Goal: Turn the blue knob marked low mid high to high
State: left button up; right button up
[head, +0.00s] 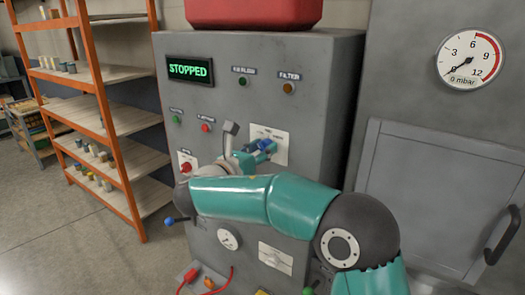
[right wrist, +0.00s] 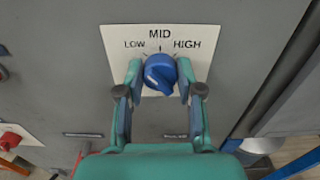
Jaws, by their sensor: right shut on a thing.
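The blue knob (right wrist: 160,73) sits on a white plate (right wrist: 120,40) printed LOW, MID and HIGH. A pale mark shows on the knob's left side; exactly which word it points at is hard to tell. My right gripper (right wrist: 161,76) is shut on the knob, one finger on each side of it. In the head view the knob (head: 266,145) is partly hidden by my right gripper (head: 260,150), and the plate (head: 281,150) shows behind. My left gripper is not in view.
The grey cabinet carries a green STOPPED display (head: 189,71), small buttons, a red knob (head: 187,164) and a small dial (head: 229,239). A pressure gauge (head: 469,60) is at right.

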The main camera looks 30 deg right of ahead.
jog(key=m+b, duration=0.1)
jog(key=m, duration=0.1)
jog(key=m+b, duration=0.1)
jog(key=b, duration=0.1)
jog(key=shift+f+m, duration=0.2)
jog(key=shift+m, duration=0.2)
jog(key=m+b, duration=0.4)
jog(key=shift+m, duration=0.3)
jog(key=m+b, duration=0.3)
jog(key=m, duration=0.1)
jog(key=shift+s+f, duration=0.1)
jog(key=shift+m+b, duration=1.65)
jog(key=shift+m, duration=0.75)
jog(key=o, duration=1)
jog(key=shift+o, duration=0.7)
